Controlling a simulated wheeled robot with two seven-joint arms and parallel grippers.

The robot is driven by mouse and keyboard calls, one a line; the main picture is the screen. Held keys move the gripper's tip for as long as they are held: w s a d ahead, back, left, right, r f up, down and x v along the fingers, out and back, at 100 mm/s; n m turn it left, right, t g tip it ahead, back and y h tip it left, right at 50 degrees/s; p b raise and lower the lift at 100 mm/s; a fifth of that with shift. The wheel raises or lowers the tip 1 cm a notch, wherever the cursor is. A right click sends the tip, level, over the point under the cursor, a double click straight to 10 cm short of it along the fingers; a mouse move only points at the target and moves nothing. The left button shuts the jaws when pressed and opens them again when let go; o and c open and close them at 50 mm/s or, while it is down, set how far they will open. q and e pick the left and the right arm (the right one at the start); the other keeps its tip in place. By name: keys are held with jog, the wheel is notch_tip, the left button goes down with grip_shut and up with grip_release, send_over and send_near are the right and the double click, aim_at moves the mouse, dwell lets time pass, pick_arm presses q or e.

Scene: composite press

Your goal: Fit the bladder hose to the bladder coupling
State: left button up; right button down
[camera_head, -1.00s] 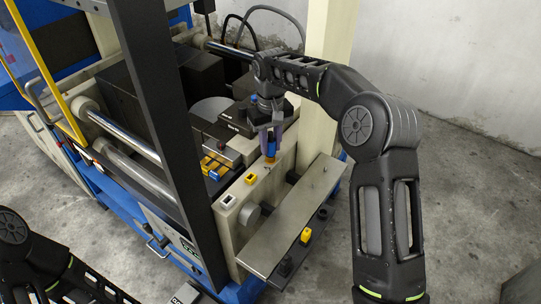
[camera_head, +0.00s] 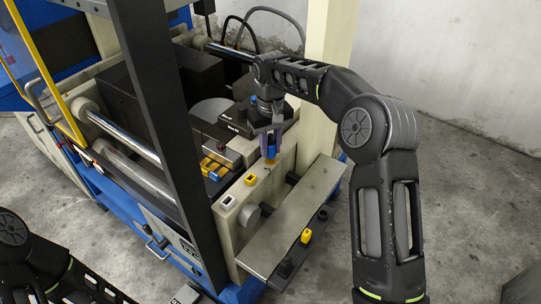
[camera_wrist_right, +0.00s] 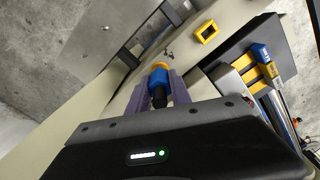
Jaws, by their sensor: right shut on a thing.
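My right gripper (camera_head: 271,143) is shut on a blue hose connector (camera_head: 271,152), taken here as the bladder hose end, held upright over the cream block of the press. In the right wrist view the blue connector (camera_wrist_right: 158,83) sits between the two purple-grey fingers, with a black part on the near side. An orange-yellow piece (camera_head: 270,163) shows at its lower end, close to the block's top; it also shows in the right wrist view (camera_wrist_right: 160,65). I cannot tell whether this piece is the coupling or part of the connector, nor whether it is seated. My left gripper is not visible.
A yellow socket (camera_head: 251,179) and a white socket (camera_head: 228,200) sit on the block's top. A metal plate (camera_head: 297,220) lies in front, with a yellow fitting (camera_head: 306,236) at its edge. Blue-and-yellow parts (camera_head: 214,169) lie left. A black post (camera_head: 170,130) stands left.

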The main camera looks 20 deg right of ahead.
jog(key=c, duration=1.1)
grip_release()
